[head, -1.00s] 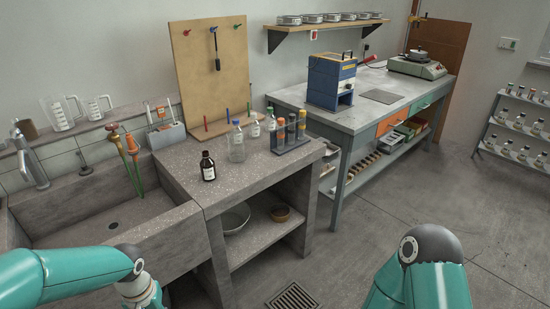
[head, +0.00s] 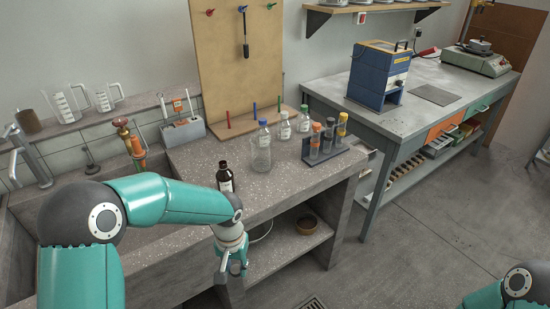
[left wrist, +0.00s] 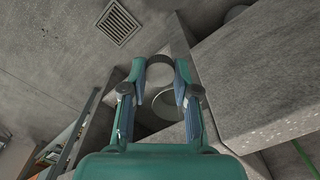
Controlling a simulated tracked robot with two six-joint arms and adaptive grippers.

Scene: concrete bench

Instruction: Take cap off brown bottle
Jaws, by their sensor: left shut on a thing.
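The brown bottle (head: 226,180) stands upright on the speckled bench top. It is dark, with a pale label and a dark cap (head: 223,164) on its neck. My left gripper (head: 235,272) hangs in front of the bench edge, lower in the picture than the bottle and apart from it. In the left wrist view my left gripper (left wrist: 162,92) points down past the bench. Its fingers are spaced apart, closed on a small round grey thing (left wrist: 160,72) that I cannot identify. My right gripper is out of view.
Capped bottles (head: 284,127) and a test tube rack (head: 325,148) are farther right. The sink (head: 75,190) lies to the left. A floor drain (left wrist: 117,22) shows below.

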